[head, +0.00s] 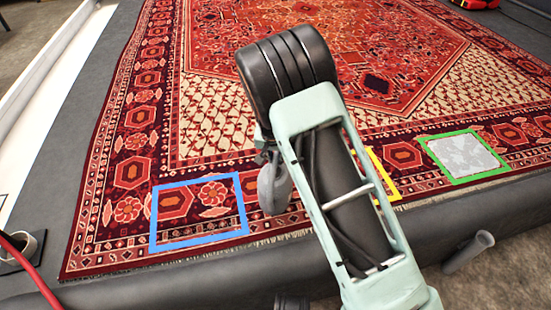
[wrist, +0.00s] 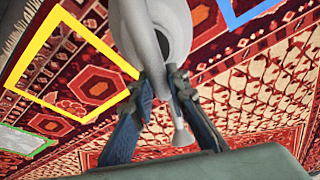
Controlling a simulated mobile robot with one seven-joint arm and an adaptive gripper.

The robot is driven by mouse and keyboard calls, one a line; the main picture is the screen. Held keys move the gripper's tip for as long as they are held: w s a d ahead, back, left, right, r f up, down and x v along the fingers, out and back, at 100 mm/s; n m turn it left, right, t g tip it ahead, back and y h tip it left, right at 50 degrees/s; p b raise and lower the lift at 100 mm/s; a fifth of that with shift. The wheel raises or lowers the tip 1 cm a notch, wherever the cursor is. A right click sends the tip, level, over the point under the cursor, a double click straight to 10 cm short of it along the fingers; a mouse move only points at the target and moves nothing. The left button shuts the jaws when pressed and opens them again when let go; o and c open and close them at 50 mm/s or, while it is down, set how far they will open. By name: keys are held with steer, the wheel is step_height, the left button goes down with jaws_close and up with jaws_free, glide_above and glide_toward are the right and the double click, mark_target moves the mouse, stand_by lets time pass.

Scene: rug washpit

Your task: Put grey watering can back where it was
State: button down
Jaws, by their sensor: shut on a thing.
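The grey watering can (head: 273,188) shows in part in the head view, at the left side of my forearm and over the rug between the blue and yellow outlines. In the wrist view the grey watering can (wrist: 140,32) fills the top middle, with a thin spout reaching down between the fingers. My gripper (wrist: 162,82) is shut on it. In the head view my arm hides the fingers and most of the can. The blue square outline (head: 200,240) encloses bare rug. The yellow outline (head: 388,180) is mostly hidden behind my arm; the wrist view shows bare rug inside it.
The red patterned rug (head: 215,130) covers most of the floor. A green outline (head: 463,181) at the right encloses a grey-white patch. A grey padded edge (head: 150,285) runs along the front. A red object (head: 475,4) lies at the far right. A red hose (head: 25,268) is at lower left.

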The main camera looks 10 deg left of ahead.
steer(key=shift+w+r, duration=0.1)
steer(key=shift+r, duration=0.05)
steer(key=c, duration=1.9)
jaws_free()
steer(key=shift+f, duration=0.2)
steer(key=shift+s+r, duration=0.2)
steer(key=shift+r, duration=0.3)
steer(key=p+v, duration=0.3)
steer(key=v, duration=0.8)
steer(key=shift+s+r+p, duration=0.1)
steer(key=shift+r+p, duration=0.05)
steer(key=shift+p, duration=0.15)
